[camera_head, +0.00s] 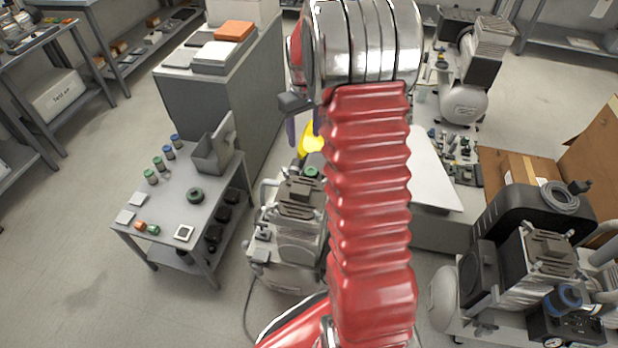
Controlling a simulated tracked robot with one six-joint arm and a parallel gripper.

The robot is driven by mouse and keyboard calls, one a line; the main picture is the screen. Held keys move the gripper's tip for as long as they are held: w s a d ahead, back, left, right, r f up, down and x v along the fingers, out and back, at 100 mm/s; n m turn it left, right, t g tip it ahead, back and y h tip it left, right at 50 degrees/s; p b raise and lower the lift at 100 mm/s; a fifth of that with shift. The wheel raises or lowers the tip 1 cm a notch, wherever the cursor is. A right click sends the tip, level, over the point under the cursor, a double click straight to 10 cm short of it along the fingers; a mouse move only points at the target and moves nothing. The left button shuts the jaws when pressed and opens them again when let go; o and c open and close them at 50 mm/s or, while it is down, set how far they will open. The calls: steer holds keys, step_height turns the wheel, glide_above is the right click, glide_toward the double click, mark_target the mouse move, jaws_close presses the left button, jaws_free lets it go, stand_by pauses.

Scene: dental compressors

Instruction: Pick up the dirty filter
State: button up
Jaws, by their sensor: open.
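My gripper (303,130) is open, beside the upper part of my red arm and above the middle compressor (288,225). The arm hides part of the gripper. A bright yellow patch (312,143) shows by its fingers; I cannot tell what it belongs to. A small green-topped round part (311,172) sits on top of that compressor, just below the gripper and apart from it. It may be the filter, but I cannot tell whether it is dirty. My arm covers the compressor's right side.
A grey table (170,205) at left holds several small green and blue cylinders, a black ring (195,195), a grey open bin (213,150) and small pads. A tall grey cabinet (255,90) stands behind. Another compressor (540,260) is at right. The floor at lower left is clear.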

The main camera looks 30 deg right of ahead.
steer(key=d+f, duration=0.1)
steer(key=f, duration=0.1)
steer(key=d+f, duration=0.1)
steer(key=shift+w+d+f, duration=0.3)
steer(key=shift+w, duration=0.05)
steer(key=shift+f, duration=0.1)
glide_above(311, 171)
step_height(311, 171, down, 8)
steer(key=shift+w+f, duration=0.15)
steer(key=shift+f, duration=0.05)
steer(key=shift+f, duration=2.6)
jaws_close()
